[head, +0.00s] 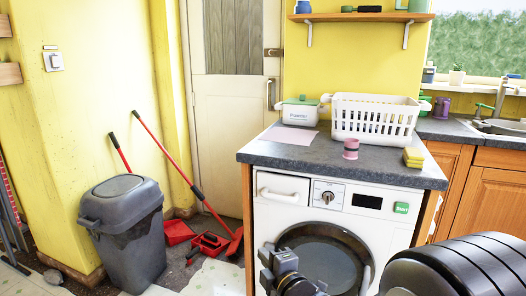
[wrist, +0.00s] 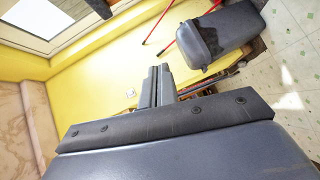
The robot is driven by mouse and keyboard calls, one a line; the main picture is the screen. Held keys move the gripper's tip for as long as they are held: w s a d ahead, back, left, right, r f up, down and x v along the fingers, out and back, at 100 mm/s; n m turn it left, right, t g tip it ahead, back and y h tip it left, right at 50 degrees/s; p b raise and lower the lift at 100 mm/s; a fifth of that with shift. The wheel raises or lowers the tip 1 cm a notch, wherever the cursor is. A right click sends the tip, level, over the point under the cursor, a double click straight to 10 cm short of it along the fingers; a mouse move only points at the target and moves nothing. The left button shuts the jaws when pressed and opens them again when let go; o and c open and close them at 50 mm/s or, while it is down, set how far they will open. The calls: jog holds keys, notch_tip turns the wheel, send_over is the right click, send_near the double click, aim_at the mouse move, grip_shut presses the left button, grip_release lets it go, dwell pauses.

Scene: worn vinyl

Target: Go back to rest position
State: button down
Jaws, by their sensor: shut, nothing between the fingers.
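My gripper (wrist: 157,72) shows in the wrist view with its two dark fingers together and nothing between them. It points toward the yellow wall, clear of any object. In the head view, dark parts of my arm show at the bottom edge, in front of the washing machine (head: 275,200); the fingertips cannot be made out there.
A grey counter (head: 270,152) holds a white basket (head: 372,125), a pink cup (head: 351,148), sponges (head: 413,157) and a white container (head: 299,112). A grey bin (head: 125,215) also shows in the wrist view (wrist: 215,35). Red brooms and dustpans (head: 209,243) stand beside it.

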jog(key=shift+v, duration=1.25)
